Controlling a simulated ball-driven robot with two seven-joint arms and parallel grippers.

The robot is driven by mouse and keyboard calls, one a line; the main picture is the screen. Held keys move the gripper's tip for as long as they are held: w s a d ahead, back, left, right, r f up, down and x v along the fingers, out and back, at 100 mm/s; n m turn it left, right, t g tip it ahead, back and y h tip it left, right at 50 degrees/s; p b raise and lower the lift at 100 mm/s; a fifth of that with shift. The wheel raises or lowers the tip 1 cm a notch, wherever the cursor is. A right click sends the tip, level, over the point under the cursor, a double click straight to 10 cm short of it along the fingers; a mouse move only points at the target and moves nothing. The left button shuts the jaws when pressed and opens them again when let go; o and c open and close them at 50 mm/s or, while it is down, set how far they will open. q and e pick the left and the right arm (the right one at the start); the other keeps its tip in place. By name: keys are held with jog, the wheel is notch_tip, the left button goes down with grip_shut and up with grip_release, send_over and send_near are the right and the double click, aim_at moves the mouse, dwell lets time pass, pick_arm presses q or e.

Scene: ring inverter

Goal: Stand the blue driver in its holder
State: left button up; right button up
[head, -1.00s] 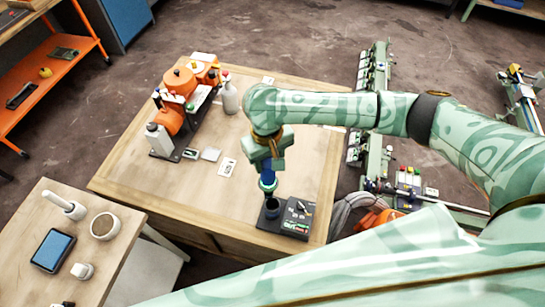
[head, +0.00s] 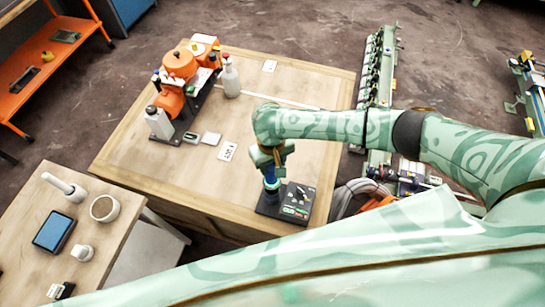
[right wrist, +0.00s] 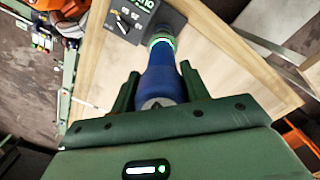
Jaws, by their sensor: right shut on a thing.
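The blue driver (head: 270,182) hangs upright under my right gripper (head: 271,168) in the head view. In the right wrist view the fingers of the right gripper (right wrist: 160,82) are shut on either side of the blue driver (right wrist: 161,68), which has a green band near its far end. The holder (head: 291,209) is a dark base with a round cup at its left, near the table's front edge. The driver's lower end is at the cup's mouth; I cannot tell how deep it sits. The holder (right wrist: 130,12) also shows in the wrist view. My left gripper is out of view.
The wooden table (head: 190,180) has bare room left of the holder. Small cards lie mid-table. A side table (head: 125,185) with a tablet (head: 54,231) stands at the left.

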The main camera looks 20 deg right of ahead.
aim_at(272, 173)
jog(key=shift+w+a+f+b, duration=0.1)
jog(key=shift+f+b, duration=0.95)
jog(key=shift+f, duration=1.8)
jog(key=o, duration=1.3)
notch_tip(272, 173, up, 16)
jog(key=p, duration=0.6)
jog(key=shift+a, duration=0.15)
